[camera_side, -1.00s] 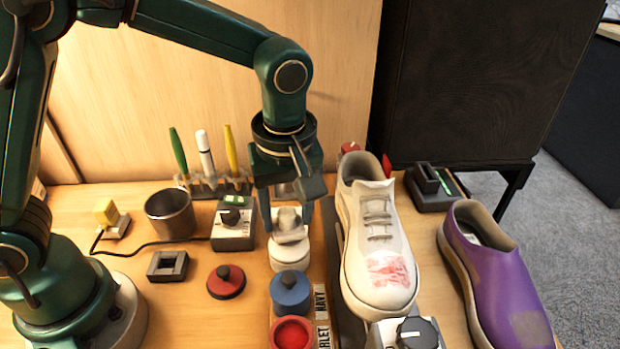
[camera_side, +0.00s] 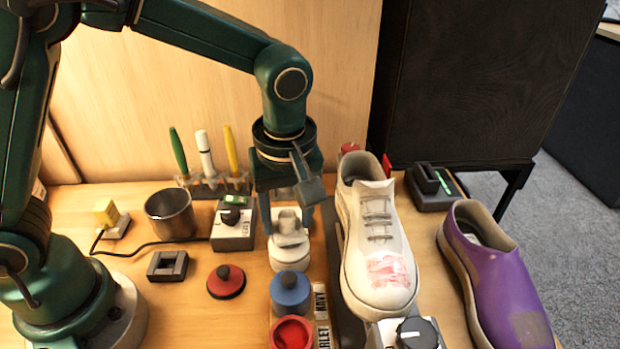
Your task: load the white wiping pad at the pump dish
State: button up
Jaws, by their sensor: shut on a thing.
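My gripper (camera_side: 286,216) points down near the middle of the table and is shut on the white wiping pad (camera_side: 288,238). The pad sits between the fingers, partly hidden by them. Directly below it is a round white dish (camera_side: 291,261), which looks like the pump dish. The pad is at the top of this dish; I cannot tell whether they touch.
A white sneaker (camera_side: 372,240) with a red smear stands close right of my gripper, and a purple shoe (camera_side: 500,285) farther right. A grey control box (camera_side: 233,232) is close on the left. Blue (camera_side: 290,290) and red (camera_side: 292,333) pots stand in front.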

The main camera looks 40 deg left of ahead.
aim_at(287, 213)
jog(key=shift+r, duration=3.55)
